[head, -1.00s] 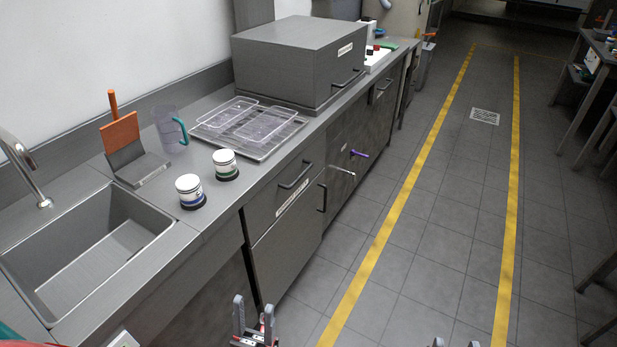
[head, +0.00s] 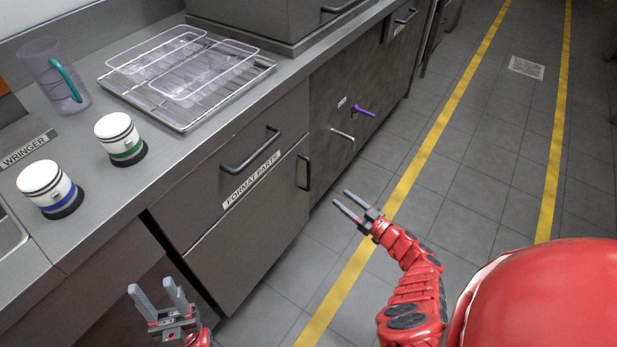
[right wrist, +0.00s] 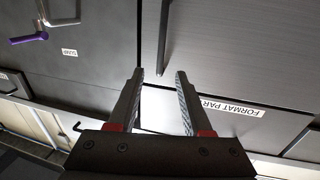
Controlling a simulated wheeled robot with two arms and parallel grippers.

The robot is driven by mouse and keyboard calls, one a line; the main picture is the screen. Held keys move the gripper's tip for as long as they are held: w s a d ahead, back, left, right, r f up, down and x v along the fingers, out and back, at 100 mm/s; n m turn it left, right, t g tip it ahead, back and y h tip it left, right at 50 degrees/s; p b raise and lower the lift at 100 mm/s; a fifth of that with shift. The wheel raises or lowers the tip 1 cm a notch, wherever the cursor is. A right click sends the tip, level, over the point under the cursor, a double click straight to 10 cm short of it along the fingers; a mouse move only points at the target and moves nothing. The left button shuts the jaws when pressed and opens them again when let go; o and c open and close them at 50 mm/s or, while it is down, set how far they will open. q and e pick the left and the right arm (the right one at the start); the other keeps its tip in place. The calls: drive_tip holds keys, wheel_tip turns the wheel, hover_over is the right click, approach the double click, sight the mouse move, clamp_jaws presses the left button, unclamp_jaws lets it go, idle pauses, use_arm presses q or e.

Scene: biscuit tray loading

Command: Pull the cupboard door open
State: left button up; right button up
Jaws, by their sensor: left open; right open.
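The cupboard door (head: 245,243) is a dark grey panel under a drawer (head: 240,150); it looks shut. Its upright black handle (head: 304,172) is near its right edge. In the right wrist view, turned upside down, the door handle (right wrist: 164,36) shows ahead of the fingertips. My right gripper (head: 341,198) is open and empty, to the right of and a little below the handle in the head view, apart from it. It also shows in the right wrist view (right wrist: 159,72). My left gripper (head: 151,284) is open and empty, in front of the cabinet at lower left.
A purple lever (head: 364,112) and a silver lever (head: 343,134) stick out of the neighbouring panel. The drawer's black handle (head: 251,150) is above the door. Two jars (head: 120,138) (head: 48,187), a jug (head: 55,75) and a wire tray (head: 187,118) stand on the counter. The floor is clear.

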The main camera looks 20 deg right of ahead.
sight(310, 174)
drive_tip(key=b+x, duration=0.2)
drive_tip(key=x, duration=0.3)
drive_tip(key=b+x, duration=0.2)
drive_tip(key=x, duration=0.3)
drive_tip(key=b+x, duration=0.2)
drive_tip(key=x, duration=0.4)
drive_tip(key=shift+s+a+r, duration=0.1)
drive_tip(key=shift+s+a, duration=0.05)
drive_tip(key=shift+a, duration=0.15)
drive_tip(key=shift+c, duration=0.3)
clamp_jaws()
